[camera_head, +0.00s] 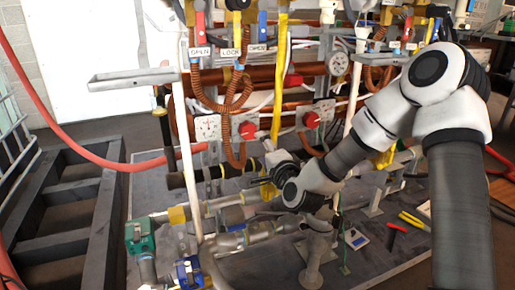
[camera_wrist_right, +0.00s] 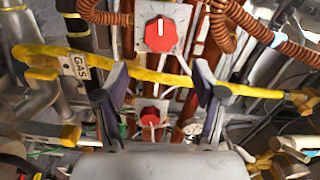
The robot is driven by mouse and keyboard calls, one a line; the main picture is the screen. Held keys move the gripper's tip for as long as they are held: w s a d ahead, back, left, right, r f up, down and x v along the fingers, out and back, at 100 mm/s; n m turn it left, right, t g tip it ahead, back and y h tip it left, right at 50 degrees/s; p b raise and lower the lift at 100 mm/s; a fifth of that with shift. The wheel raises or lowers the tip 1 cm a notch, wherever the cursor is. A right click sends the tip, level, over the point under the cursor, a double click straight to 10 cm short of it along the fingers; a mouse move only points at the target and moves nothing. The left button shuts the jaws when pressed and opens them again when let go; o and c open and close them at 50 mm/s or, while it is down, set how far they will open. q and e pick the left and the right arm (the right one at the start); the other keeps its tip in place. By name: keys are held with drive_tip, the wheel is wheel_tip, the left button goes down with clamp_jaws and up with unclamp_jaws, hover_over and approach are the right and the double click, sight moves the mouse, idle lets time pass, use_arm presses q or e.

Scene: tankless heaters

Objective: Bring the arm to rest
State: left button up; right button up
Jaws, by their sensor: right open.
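My right arm comes in from the right in the head view and reaches down and left. My right gripper (camera_head: 262,182) is in front of the pipework, low in the middle of the picture. In the right wrist view its two fingers (camera_wrist_right: 160,78) stand wide apart with nothing held between them. A yellow pipe (camera_wrist_right: 150,74) with a GAS label crosses behind the fingers; I cannot tell how far it is from them. My left arm and gripper do not show.
A red knob (camera_wrist_right: 161,35) on a grey plate is beyond the fingers. Copper coils (camera_head: 236,92), valves and a dial gauge (camera_head: 337,64) crowd the rack. A green-topped fitting (camera_head: 140,236) stands lower left. Pliers (camera_head: 413,221) lie at the right. A red hose (camera_head: 75,148) curves at the left.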

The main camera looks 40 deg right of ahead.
drive_tip(key=s+a+f+n+g+y, duration=0.1)
drive_tip(key=s+a+f+n+g, duration=0.2)
drive_tip(key=f, duration=0.8)
drive_tip(key=s+a+f+n+g+y, duration=0.15)
drive_tip(key=s+a+f, duration=0.3)
drive_tip(key=f, duration=0.55)
drive_tip(key=s+a+f+n+g+y, duration=0.15)
drive_tip(key=s+a+f+g, duration=0.25)
drive_tip(key=f, duration=0.7)
drive_tip(key=s+a+f+n+g, duration=0.2)
drive_tip(key=s+f+n+g, duration=0.1)
drive_tip(key=s+f, duration=0.3)
drive_tip(key=s+a+f+n+g, duration=0.2)
drive_tip(key=s+a+f+n, duration=0.1)
drive_tip(key=s, duration=0.5)
drive_tip(key=s+f+n+g, duration=0.1)
drive_tip(key=s+n+g, duration=0.4)
drive_tip(key=s, duration=0.5)
wheel_tip(320, 180, up, 36)
drive_tip(key=n+p, duration=0.1)
drive_tip(key=p, duration=3.5)
drive_tip(key=shift+w+a+r+t+p, duration=0.15)
drive_tip(key=shift+w+r+t+p, duration=0.15)
drive_tip(key=shift+t+p, duration=0.15)
